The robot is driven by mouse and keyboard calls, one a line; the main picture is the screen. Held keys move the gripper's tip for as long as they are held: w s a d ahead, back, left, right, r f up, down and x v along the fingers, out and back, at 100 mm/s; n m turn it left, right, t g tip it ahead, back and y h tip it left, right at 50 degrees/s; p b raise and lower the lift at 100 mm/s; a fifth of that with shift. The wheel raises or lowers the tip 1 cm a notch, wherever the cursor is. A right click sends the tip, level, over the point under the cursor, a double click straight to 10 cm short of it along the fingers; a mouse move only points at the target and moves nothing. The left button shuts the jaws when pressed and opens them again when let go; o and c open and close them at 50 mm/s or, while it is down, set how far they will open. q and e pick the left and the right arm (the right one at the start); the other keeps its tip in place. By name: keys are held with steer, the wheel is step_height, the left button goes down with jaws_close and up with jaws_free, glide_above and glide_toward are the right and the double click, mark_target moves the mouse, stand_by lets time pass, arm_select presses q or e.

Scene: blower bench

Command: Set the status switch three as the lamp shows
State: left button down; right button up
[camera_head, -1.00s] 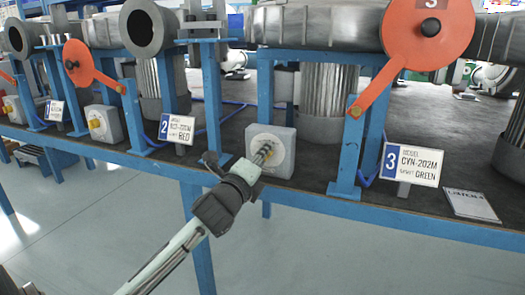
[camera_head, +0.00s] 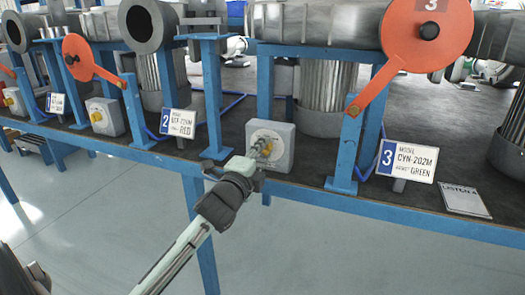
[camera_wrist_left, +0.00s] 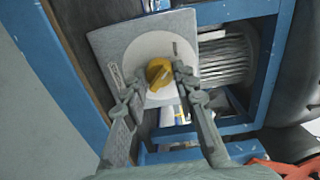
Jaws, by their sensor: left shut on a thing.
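The grey switch box (camera_head: 284,150) with a round pale dial stands at the bench's front edge, left of the sign (camera_head: 407,160) marked 3. Its yellow knob (camera_wrist_left: 158,72) shows clearly in the left wrist view. My left gripper (camera_head: 262,150) reaches the dial from the front, and its two fingers (camera_wrist_left: 157,82) are shut on the knob, one on each side. The knob sits tilted on the dial in that view. The sign reads CYN-202M and GREEN. I cannot make out a lit lamp. My right gripper is not in view.
An orange disc and lever (camera_head: 428,35) marked 3 hangs above, right of the box. Blue posts (camera_head: 348,150) flank the box. Another sign (camera_head: 177,123) reads 2 and RED, with another switch box (camera_head: 106,117) to its left. A flat card (camera_head: 464,200) lies at right.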

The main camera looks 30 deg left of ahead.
arm_select(q)
steer(key=c, duration=1.2)
jaws_free()
steer(key=shift+s, duration=0.1)
steer(key=v, duration=1.1)
steer(key=shift+s, duration=0.4)
steer(key=s+f+n+g+h, duration=0.15)
steer(key=f+n+g, duration=0.25)
steer(key=f, duration=0.9)
steer(key=s+f+n+g+y, duration=0.1)
steer(key=s+f+n+g, duration=0.25)
steer(key=f, duration=0.85)
steer(key=s+d+f+n+g+h, duration=0.1)
steer(key=s+d+f+n+g, duration=0.1)
steer(key=s+f, duration=0.2)
steer(key=s+d+f+n+g, duration=0.2)
steer(key=s+d+f, duration=0.1)
steer(key=f, duration=0.4)
steer(key=s+d+f+n+g+h, duration=0.1)
steer(key=s+d+f+n+g, duration=0.1)
steer(key=f, duration=0.4)
steer(key=shift+s+d+f+g+h, duration=0.1)
steer(key=shift+s+d+g+h, duration=0.15)
steer(key=shift+s, duration=0.45)
steer(key=shift+s+d+f+g+h, duration=0.1)
steer(key=shift+s+g, duration=0.1)
steer(key=shift+s, duration=0.45)
